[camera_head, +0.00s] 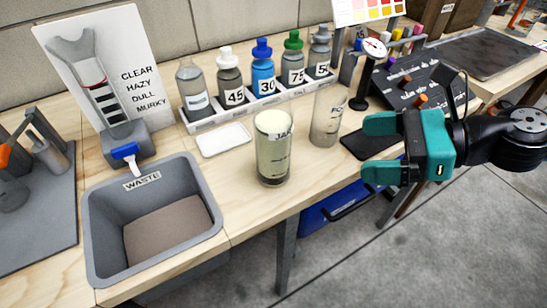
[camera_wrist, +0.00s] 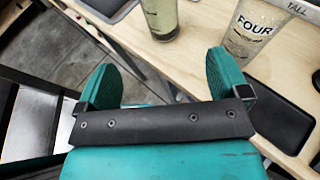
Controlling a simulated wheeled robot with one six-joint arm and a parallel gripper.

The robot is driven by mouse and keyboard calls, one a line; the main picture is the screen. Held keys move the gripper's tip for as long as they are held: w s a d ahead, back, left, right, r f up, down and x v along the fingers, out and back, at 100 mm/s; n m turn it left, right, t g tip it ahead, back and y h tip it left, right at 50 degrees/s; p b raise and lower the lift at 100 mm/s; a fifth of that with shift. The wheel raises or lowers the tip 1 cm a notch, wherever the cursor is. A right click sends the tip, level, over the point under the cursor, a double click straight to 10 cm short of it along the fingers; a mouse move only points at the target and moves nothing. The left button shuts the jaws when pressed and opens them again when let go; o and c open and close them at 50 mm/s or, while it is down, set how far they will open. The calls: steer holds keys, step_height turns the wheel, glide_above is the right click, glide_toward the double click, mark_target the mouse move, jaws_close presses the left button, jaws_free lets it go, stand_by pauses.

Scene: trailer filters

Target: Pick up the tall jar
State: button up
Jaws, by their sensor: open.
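Two clear jars stand upright on the wooden bench. The larger one, marked "JAR" (camera_head: 273,150), holds cloudy pale-green liquid with dark sediment; its lower part shows in the wrist view (camera_wrist: 162,22). The slimmer jar (camera_head: 327,126) to its right reads "FOUR" in the wrist view (camera_wrist: 250,42), with "TALL" lettered at its upper right; I cannot tell whether that word is on this jar. My gripper (camera_head: 372,148) is open and empty, its teal fingers pointing left, right of both jars and apart from them. In the wrist view my gripper (camera_wrist: 160,65) has nothing between its fingers.
A grey waste basin (camera_head: 150,222) is at the left. A rack (camera_head: 270,102) of numbered bottles stands behind the jars, with a white tray (camera_head: 224,140) before it. A gauge stand (camera_head: 368,75) and dark panel (camera_head: 415,88) are behind my gripper. A dark mat (camera_head: 362,143) lies near it.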

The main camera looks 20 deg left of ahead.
glide_toward(278, 154)
steer(key=a+f, duration=0.1)
steer(key=w+a+f, duration=0.1)
steer(key=a, duration=0.1)
steer(key=w+a+f, duration=0.1)
steer(key=a+f, duration=0.1)
steer(key=shift+a+b, duration=0.25)
steer(key=shift+b, duration=0.05)
steer(key=shift+f+x, duration=0.15)
steer(key=shift+x, duration=1.2)
steer(key=shift+f+x, duration=0.2)
steer(key=shift+x, duration=1.1)
steer(key=shift+w+d, duration=0.1)
steer(key=shift+w, duration=0.05)
steer(key=c, duration=1.3)
